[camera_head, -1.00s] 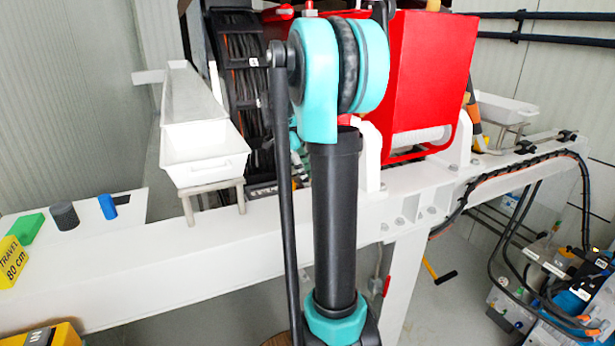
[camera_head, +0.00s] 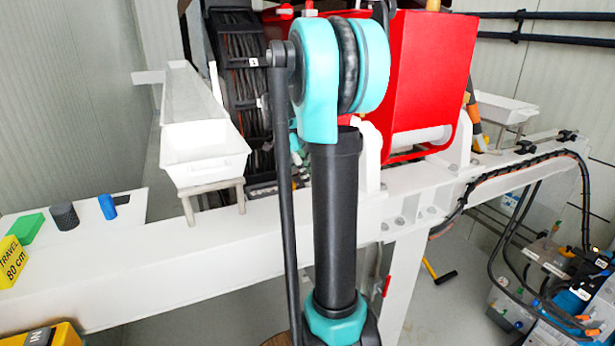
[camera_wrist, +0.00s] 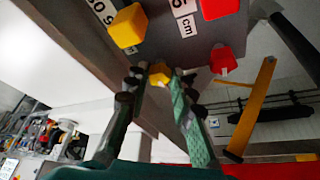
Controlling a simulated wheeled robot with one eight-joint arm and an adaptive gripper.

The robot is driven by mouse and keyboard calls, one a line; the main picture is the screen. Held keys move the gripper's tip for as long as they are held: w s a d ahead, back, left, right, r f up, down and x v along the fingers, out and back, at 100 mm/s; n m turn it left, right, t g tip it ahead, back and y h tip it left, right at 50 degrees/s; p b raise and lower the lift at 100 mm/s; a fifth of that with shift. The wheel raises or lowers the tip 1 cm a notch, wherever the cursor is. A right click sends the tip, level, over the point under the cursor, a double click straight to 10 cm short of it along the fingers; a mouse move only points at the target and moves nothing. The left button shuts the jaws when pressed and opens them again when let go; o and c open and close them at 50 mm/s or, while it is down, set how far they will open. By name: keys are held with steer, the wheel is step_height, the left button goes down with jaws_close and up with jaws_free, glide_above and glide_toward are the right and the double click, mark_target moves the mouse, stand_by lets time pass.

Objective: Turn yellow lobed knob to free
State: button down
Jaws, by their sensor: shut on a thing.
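In the wrist view, a small yellow knob (camera_wrist: 158,73) shows between the tips of my gripper (camera_wrist: 159,80). The two green-and-black fingers are closed on it, and its lobes are mostly hidden by the fingertips. It sits at the lower edge of a grey panel (camera_wrist: 178,45). I cannot read its position or any marking for free. In the head view, my own arm stands in the middle, and the gripper and the knob are out of sight.
Another yellow knob (camera_wrist: 127,27) and a red knob (camera_wrist: 223,61) are close by on the panel. A yellow lever (camera_wrist: 252,110) hangs right of the fingers. In the head view, a white beam (camera_head: 260,235) crosses behind my arm, with a white tray (camera_head: 205,160) above it.

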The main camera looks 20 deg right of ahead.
steer(key=n, duration=0.1)
steer(key=n+t, duration=0.1)
steer(key=n, duration=0.2)
steer(key=shift+s+a, duration=0.15)
steer(key=shift+s, duration=0.1)
steer(key=n, duration=0.1)
steer(key=n+t, duration=0.1)
steer(key=n, duration=0.1)
steer(key=n+t, duration=0.1)
steer(key=shift+s+h, duration=0.25)
steer(key=shift+h, duration=0.05)
steer(key=n, duration=0.2)
steer(key=n+t, duration=0.1)
steer(key=n, duration=0.1)
steer(key=n+t, duration=0.1)
steer(key=shift+s+d+n+y, duration=0.2)
steer(key=shift+s+n+y, duration=0.05)
steer(key=shift+n+y, duration=0.15)
steer(key=shift+s+d+n+t+y, duration=0.1)
steer(key=shift+n+t+y, duration=0.45)
steer(key=shift+n, duration=1.35)
steer(key=c, duration=1.3)
jaws_free()
steer(key=shift+r, duration=0.1)
